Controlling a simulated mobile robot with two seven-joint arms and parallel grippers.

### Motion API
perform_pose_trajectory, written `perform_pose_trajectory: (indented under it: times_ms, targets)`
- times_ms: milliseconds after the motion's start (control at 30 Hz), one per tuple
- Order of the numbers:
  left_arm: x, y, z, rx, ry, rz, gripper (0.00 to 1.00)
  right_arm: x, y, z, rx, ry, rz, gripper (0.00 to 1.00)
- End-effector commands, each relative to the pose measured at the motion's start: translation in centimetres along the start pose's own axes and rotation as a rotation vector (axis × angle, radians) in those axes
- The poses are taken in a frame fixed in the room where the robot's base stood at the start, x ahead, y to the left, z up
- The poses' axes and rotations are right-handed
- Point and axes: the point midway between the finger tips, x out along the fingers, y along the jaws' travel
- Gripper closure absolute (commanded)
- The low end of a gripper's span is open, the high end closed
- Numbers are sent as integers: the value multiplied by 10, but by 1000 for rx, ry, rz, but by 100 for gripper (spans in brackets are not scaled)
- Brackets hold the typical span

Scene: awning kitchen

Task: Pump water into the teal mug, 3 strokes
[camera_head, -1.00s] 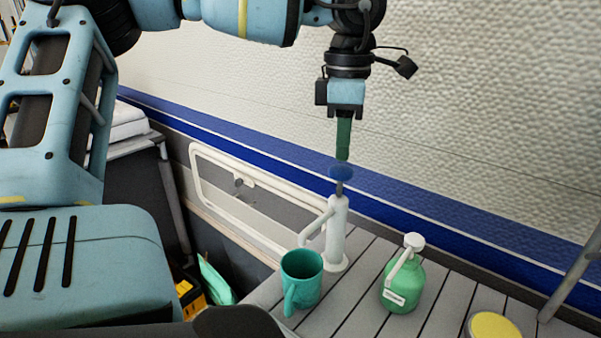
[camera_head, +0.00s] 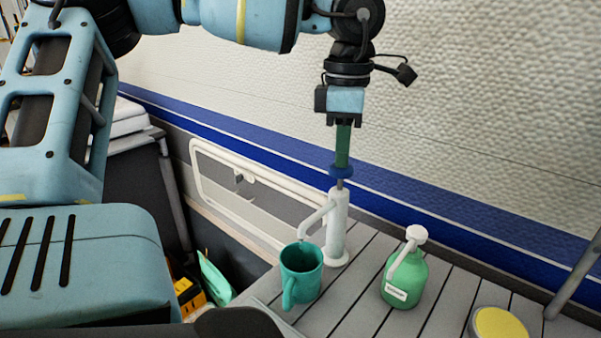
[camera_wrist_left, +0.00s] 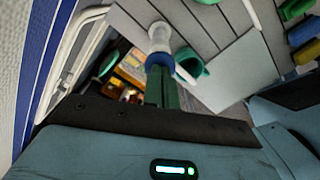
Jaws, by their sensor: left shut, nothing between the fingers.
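The white hand pump (camera_head: 337,228) stands upright on the slatted counter, its spout pointing left over the teal mug. It has a blue knob (camera_head: 341,171) on a thin rod at its top. The teal mug (camera_head: 301,274) stands upright with its opening at the spout; its inside is mostly hidden. My left gripper (camera_head: 343,160) points down, its green fingers shut and empty, with the tips at the blue knob. The left wrist view also shows the fingers (camera_wrist_left: 161,88) over the knob (camera_wrist_left: 160,58) and the mug (camera_wrist_left: 191,68) beside the pump. My right gripper is not in view.
A green bottle (camera_head: 404,277) with a white top stands right of the pump on the counter (camera_head: 352,300). A yellow-lidded container (camera_head: 498,324) is at the lower right. A white rail (camera_head: 215,190) and the wall are behind.

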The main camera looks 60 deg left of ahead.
Motion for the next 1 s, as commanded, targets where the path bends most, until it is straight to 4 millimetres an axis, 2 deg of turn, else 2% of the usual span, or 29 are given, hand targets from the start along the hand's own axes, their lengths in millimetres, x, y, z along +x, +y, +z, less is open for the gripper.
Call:
perform_pose_trajectory:
  times_ms: [567,1000]
  targets:
    - [20,0,0,1,3,-4,100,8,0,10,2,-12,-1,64]
    - [11,-1,-1,0,3,-3,100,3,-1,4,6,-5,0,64]
